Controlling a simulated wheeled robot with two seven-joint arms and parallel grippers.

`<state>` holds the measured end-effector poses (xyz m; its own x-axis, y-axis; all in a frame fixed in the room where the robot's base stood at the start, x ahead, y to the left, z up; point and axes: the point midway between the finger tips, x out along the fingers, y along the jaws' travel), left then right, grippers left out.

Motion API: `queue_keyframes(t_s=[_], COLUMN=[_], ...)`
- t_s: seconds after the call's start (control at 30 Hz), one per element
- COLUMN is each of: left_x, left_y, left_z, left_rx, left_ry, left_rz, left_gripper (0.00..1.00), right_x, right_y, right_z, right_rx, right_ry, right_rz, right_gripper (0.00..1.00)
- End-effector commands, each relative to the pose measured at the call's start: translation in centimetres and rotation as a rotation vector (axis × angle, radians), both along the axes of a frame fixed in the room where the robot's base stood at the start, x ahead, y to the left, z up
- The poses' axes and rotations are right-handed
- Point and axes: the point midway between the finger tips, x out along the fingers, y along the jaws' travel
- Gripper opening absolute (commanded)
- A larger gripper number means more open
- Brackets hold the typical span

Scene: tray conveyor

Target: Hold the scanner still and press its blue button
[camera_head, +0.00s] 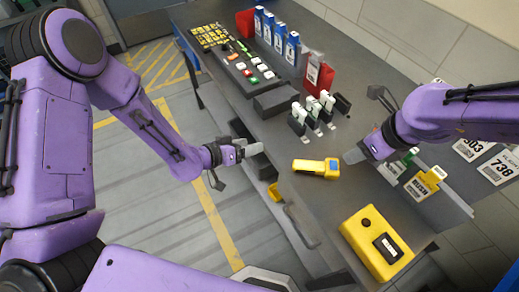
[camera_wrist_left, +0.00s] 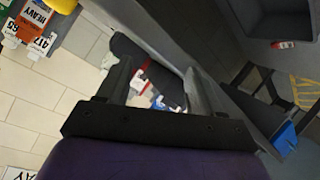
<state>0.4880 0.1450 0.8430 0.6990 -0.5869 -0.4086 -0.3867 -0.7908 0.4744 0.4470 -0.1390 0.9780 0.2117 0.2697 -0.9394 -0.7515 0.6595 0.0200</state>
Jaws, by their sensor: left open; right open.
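The yellow scanner (camera_head: 308,167) lies on the dark grey bench top in the head view, with a blue part (camera_head: 332,164) at its right end. I cannot tell the button apart from this blue part. My left gripper (camera_head: 238,162) is open and empty, left of the scanner beside the bench's near edge. Its spread fingers also show in the left wrist view (camera_wrist_left: 158,80), with no scanner between them. My right gripper (camera_head: 378,158) is just right of the scanner's blue end, apart from it in the picture. Its fingers are spread and partly hidden by the arm.
A yellow box (camera_head: 363,250) with a black knob stands at the bench's front. White-and-black upright items (camera_head: 312,116) stand behind the scanner. A button panel (camera_head: 247,62), blue boxes (camera_head: 279,38) and a red box (camera_head: 318,76) are farther back. Bench surface around the scanner is clear.

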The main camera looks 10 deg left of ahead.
Motion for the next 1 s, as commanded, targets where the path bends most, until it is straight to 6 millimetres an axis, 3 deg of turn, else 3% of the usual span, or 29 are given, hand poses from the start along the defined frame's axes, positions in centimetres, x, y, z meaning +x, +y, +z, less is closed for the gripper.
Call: queue_keyframes(t_s=[0.1,0.23,0.4,0.63,1.0], left_x=[0.9,-0.1,-2.5,-3.9,-3.2], left_y=[-2.6,-4.3,-4.8,-5.3,-12.0], left_z=[4.1,6.3,5.7,4.5,1.7], left_rx=[0.017,0.084,0.181,0.224,0.221], left_ry=[-0.185,-0.35,-0.456,-0.476,-0.472], left_rz=[-0.268,-0.559,-0.84,-0.962,-0.958], left_gripper=[0.66,0.66,0.66,0.66,0.66], right_x=[0.0,0.0,0.0,0.0,0.0], right_y=[0.0,0.0,0.0,0.0,0.0], right_z=[0.0,0.0,0.0,0.0,0.0], right_rx=[0.0,0.0,0.0,0.0,0.0], right_ry=[0.0,0.0,0.0,0.0,0.0], right_rz=[0.0,0.0,0.0,-0.001,-0.001], right_gripper=[0.43,0.43,0.43,0.43,0.43])
